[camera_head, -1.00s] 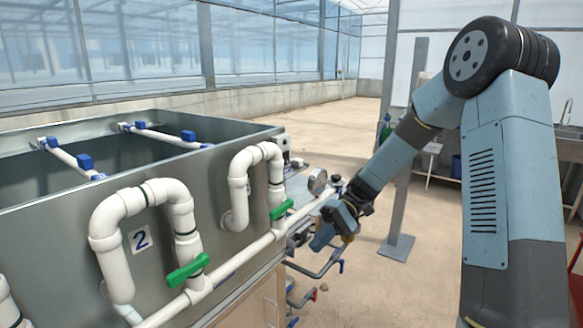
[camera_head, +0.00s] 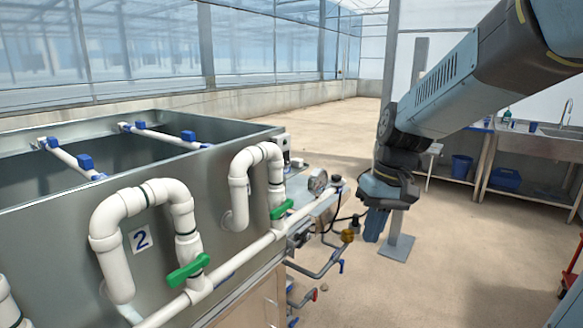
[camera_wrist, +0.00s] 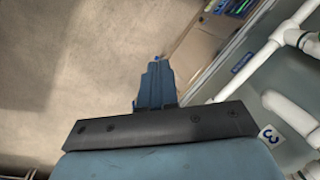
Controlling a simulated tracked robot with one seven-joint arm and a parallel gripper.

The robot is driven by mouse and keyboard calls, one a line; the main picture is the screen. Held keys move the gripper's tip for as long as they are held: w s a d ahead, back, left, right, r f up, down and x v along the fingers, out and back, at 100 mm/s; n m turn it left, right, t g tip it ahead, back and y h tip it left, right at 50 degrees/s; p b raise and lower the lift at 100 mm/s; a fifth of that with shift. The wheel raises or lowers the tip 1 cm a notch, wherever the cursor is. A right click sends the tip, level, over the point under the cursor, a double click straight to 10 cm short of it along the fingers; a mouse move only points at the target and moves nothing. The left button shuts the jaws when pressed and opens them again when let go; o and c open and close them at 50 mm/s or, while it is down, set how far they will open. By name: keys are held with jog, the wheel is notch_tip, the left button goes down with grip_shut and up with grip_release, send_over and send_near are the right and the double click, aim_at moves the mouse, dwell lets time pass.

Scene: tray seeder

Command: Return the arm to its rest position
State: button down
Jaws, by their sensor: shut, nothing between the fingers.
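My gripper (camera_head: 374,226) hangs at the end of my arm, to the right of the metal tank and its pipes in the head view. Its blue fingers point down over the open floor and are shut with nothing between them. In the wrist view, my gripper (camera_wrist: 156,66) shows its fingers together, with bare floor on the left and the piped tank side on the right. My arm reaches in from the upper right of the head view.
A metal tank (camera_head: 60,235) with white pipes (camera_head: 140,205) and green valve handles (camera_head: 187,270) fills the left. A pressure gauge (camera_head: 317,181) sits near its corner. A grey post (camera_head: 397,246) stands behind my gripper. A sink bench (camera_head: 535,145) is at right. Floor between is clear.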

jog(key=s+d+r+m+t+h, duration=0.2)
jog(key=s+d+r+t, duration=0.4)
jog(key=s, duration=0.3)
jog(key=shift+d+r, duration=0.2)
jog(key=shift+d, duration=0.45)
jog(key=shift+a, duration=0.1)
dwell(0.3)
